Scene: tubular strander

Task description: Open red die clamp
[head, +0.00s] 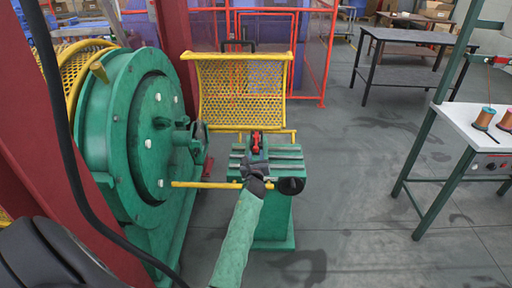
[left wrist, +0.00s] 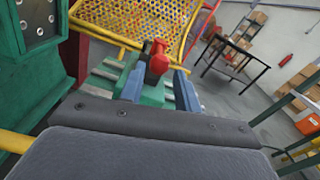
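The red die clamp (head: 256,143) stands on top of a green machine stand (head: 273,212), in front of a yellow perforated guard. It also shows in the left wrist view (left wrist: 158,62). My left gripper (head: 254,163) is just on the near side of the clamp. In the left wrist view its two blue fingers (left wrist: 160,90) are apart, with the lower part of the red clamp seen between and beyond them. Whether a finger touches the clamp is hard to tell. My right gripper is in neither view.
A large green round housing (head: 130,140) stands close on the left, beside a red column (head: 60,170). A yellow bar (head: 205,185) crosses low near the gripper. The yellow perforated guard (head: 240,90) rises behind. Open floor lies to the right, before a white-topped table (head: 475,125).

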